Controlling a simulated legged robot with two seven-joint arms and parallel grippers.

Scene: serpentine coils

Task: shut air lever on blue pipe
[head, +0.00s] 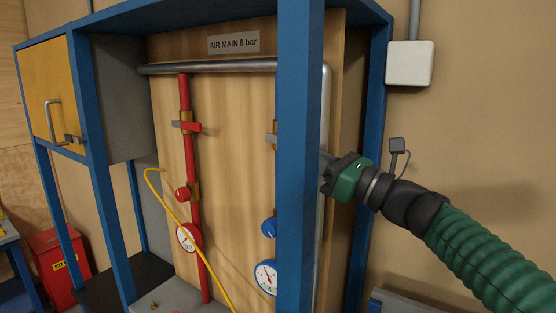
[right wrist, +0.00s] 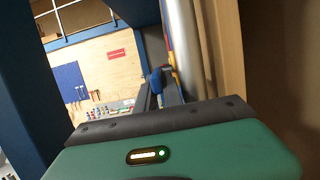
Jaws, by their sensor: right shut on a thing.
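In the head view the blue pipe is almost wholly hidden behind the frame's front blue post. A brass valve (head: 271,136), a blue knob (head: 268,227) and a white gauge (head: 266,277) show at the post's left edge. My right gripper (head: 325,161) reaches in from the right beside the post, its fingertips mostly hidden there. In the right wrist view its dark fingers (right wrist: 163,88) are close together on a small blue piece (right wrist: 155,80), which looks like the air lever. The lever's angle cannot be told. My left gripper is not in view.
The blue post (head: 299,200) stands close to my right gripper. A grey vertical pipe (right wrist: 188,45) runs beside the fingers. A red pipe (head: 191,150) with a red lever and gauge, and a yellow hose (head: 188,225), are to the left. A grey main (head: 215,67) crosses above.

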